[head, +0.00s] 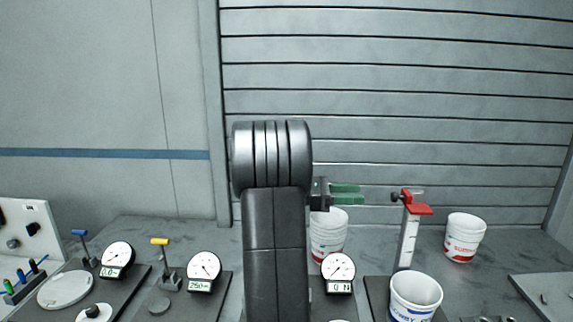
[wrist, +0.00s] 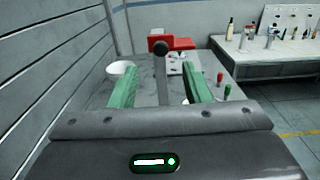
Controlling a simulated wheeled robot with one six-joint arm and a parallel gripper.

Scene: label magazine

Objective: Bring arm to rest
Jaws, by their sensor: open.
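My arm stands upright in the middle of the head view. My gripper (head: 347,194) points to the right there, with green fingers, above the bench and level with the upper part of the red-topped label magazine (head: 410,228). In the wrist view, the two green fingers of my gripper (wrist: 160,92) are apart, with nothing held between them. The red top of the magazine (wrist: 180,44) shows beyond the fingers, with a dark round knob in front. The gripper appears apart from it. My arm hides part of the bench behind it.
A white bucket (head: 327,238) stands below my gripper, another bucket (head: 415,297) in front of the magazine, and a third (head: 465,238) to its right. Dial gauges (head: 204,268) and a yellow-handled lever (head: 160,242) stand left. A slatted wall (head: 400,90) is behind the bench.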

